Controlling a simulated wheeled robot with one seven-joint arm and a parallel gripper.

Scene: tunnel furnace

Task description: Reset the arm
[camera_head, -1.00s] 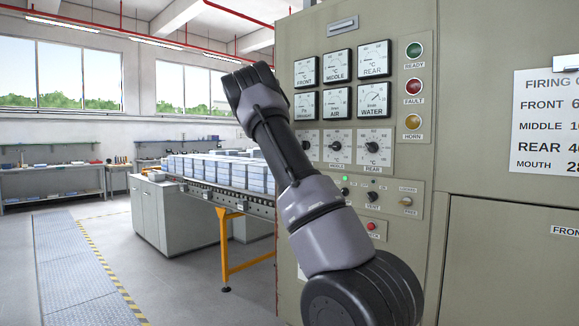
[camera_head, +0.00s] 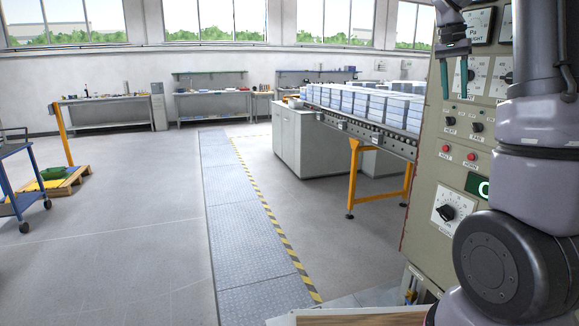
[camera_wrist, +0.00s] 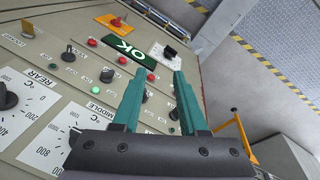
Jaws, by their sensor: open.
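My arm stands at the right edge of the head view, folded, in front of the control panel (camera_head: 456,150). My gripper (camera_head: 454,82) points down beside the panel's upper left part, with two teal fingers apart and nothing between them. In the wrist view my gripper (camera_wrist: 160,80) is also open and empty. I cannot tell the exact gap between the fingertips and the panel.
A roller conveyor (camera_head: 372,135) with stacked grey-white blocks runs back from the panel. A yellow leg (camera_head: 354,175) holds it up. A blue cart (camera_head: 20,185) stands at the left. The floor plates (camera_head: 240,200) and grey floor are clear. Benches line the back wall.

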